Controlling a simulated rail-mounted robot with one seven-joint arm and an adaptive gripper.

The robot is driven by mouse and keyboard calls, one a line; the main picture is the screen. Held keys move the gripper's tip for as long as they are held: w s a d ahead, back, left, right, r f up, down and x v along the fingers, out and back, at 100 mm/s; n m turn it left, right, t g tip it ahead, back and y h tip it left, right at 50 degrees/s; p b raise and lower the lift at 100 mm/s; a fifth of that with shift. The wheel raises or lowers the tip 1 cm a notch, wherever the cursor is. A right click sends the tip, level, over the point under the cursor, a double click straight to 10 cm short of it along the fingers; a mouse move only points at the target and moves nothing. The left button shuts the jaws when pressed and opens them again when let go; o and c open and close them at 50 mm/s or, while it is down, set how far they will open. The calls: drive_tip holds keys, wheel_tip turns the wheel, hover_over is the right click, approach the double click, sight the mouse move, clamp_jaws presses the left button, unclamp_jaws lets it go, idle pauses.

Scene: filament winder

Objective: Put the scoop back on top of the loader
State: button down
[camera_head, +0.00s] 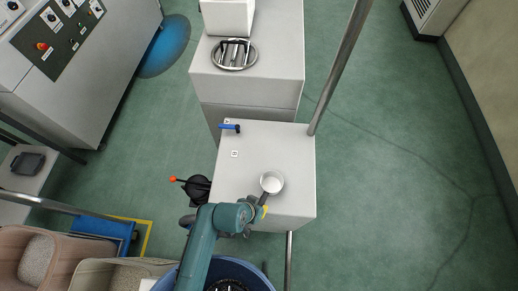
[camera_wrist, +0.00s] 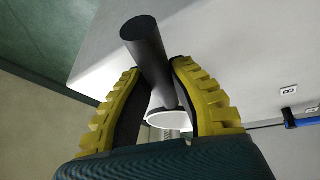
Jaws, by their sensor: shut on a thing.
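The scoop (camera_head: 271,182) has a round, pale bowl and a dark handle. My gripper (camera_head: 261,207) is shut on the handle, near the front right of a pale box's flat top (camera_head: 240,170), apparently the loader. In the wrist view the dark cylindrical handle (camera_wrist: 147,50) sits between my yellow, ridged fingers. Part of the white bowl (camera_wrist: 172,120) shows behind it, partly hidden by the right finger. I cannot tell whether the scoop touches the top or hangs just above it.
A blue-handled valve (camera_head: 230,127) sits at the far edge of the top. A black part with an orange-tipped lever (camera_head: 185,182) is on the left side. A metal post (camera_head: 338,70) rises at the back right. A blue tub (camera_head: 245,272) and bins stand in front.

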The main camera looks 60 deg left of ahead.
drive_tip(key=shift+f, duration=0.15)
drive_tip(key=shift+f, duration=0.15)
drive_tip(key=c, duration=1.1)
unclamp_jaws()
drive_tip(key=shift+o, duration=0.2)
